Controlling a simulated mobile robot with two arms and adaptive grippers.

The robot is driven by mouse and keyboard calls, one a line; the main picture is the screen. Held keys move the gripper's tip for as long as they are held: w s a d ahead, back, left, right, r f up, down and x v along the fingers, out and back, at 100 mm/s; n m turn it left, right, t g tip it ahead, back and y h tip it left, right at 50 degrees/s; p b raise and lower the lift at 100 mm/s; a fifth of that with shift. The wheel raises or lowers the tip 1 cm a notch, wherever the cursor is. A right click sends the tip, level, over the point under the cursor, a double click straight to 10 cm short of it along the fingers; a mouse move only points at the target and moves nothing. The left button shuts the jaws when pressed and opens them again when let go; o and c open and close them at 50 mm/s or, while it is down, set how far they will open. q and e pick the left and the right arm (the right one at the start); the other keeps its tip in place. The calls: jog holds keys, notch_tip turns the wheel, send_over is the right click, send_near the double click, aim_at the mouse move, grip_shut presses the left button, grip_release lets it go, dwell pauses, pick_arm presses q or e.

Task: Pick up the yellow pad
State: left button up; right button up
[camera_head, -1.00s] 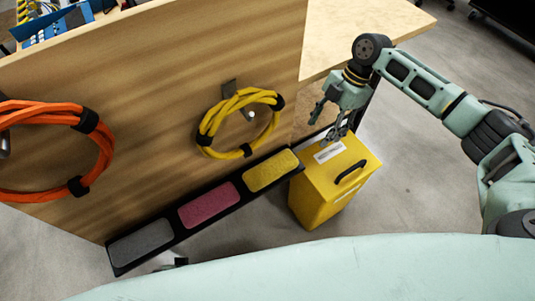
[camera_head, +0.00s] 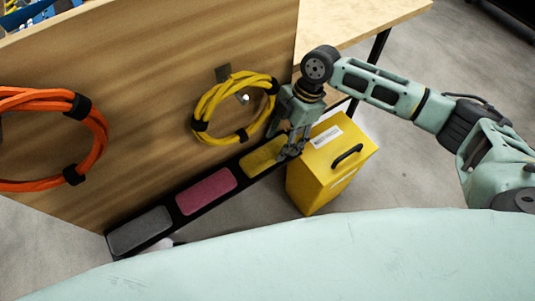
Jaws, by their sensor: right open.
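The yellow pad (camera_head: 262,158) lies at the right end of a narrow black tray (camera_head: 188,212) along the foot of the wooden panel. A pink pad (camera_head: 206,191) and a grey pad (camera_head: 139,231) lie in the same tray to its left. My right gripper (camera_head: 287,148) is open, with its fingers over the right end of the yellow pad and hiding part of it. I cannot tell whether the fingers touch the pad. My left gripper is not in view.
A yellow box (camera_head: 318,178) with a black handle stands right beside the tray, close to my right gripper. A yellow cable coil (camera_head: 203,108) and an orange coil (camera_head: 98,128) hang on the wooden panel (camera_head: 150,80). A wooden table (camera_head: 350,22) is behind.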

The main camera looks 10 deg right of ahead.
jog(key=shift+x, duration=0.9)
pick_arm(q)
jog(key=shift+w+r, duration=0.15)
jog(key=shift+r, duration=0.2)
pick_arm(e)
jog(key=shift+r, duration=0.1)
jog(key=shift+c, duration=0.3)
jog(key=c, duration=0.7)
jog(key=shift+c, duration=0.2)
jog(key=shift+r, duration=0.35)
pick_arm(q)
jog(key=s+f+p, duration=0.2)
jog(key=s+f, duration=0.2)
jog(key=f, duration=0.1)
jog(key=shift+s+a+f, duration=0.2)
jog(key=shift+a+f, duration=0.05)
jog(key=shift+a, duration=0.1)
pick_arm(e)
jog(key=s+d, duration=0.3)
jog(key=s, duration=0.5)
jog(key=s+d, duration=0.3)
jog(key=s, duration=0.6)
